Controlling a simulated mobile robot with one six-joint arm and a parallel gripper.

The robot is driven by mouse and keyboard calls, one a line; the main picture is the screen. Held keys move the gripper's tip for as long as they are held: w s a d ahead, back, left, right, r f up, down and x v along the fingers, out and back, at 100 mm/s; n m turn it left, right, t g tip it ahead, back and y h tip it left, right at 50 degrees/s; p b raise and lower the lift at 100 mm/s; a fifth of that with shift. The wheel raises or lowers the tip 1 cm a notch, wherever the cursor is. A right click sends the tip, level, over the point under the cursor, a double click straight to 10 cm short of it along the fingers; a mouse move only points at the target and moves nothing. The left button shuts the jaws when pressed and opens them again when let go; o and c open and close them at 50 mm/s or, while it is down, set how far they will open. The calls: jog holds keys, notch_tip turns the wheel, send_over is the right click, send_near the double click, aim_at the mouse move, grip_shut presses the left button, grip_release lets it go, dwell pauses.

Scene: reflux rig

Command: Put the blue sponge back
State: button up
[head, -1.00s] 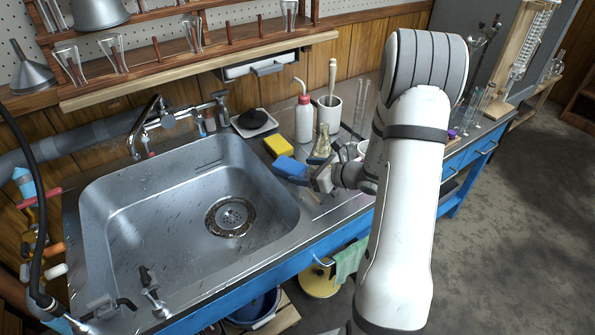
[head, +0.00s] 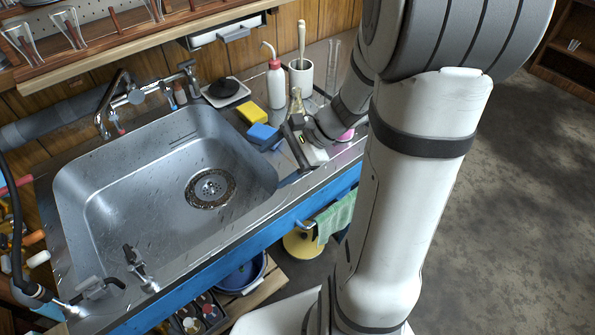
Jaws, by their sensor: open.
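The blue sponge (head: 262,134) lies on the metal counter at the right rim of the sink, just in front of a yellow sponge (head: 252,112). My gripper (head: 292,146) is open and empty, just to the right of the blue sponge. Its fingers point left and down toward the counter. I cannot tell whether a finger touches the sponge.
The steel sink (head: 150,190) is empty and takes up the left. Behind the sponges stand a black dish on a white tray (head: 226,92), a red-capped wash bottle (head: 276,84), a white crock (head: 301,76) and a small flask (head: 297,102). A green cloth (head: 336,217) hangs at the counter front.

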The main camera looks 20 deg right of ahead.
jog(key=s+r+n+h, duration=0.6)
jog(key=s+n+h, duration=0.2)
jog(key=n, duration=0.7)
jog(key=shift+s+d+g+h, duration=0.3)
jog(key=shift+s+h, duration=0.1)
jog(key=shift+s, duration=0.6)
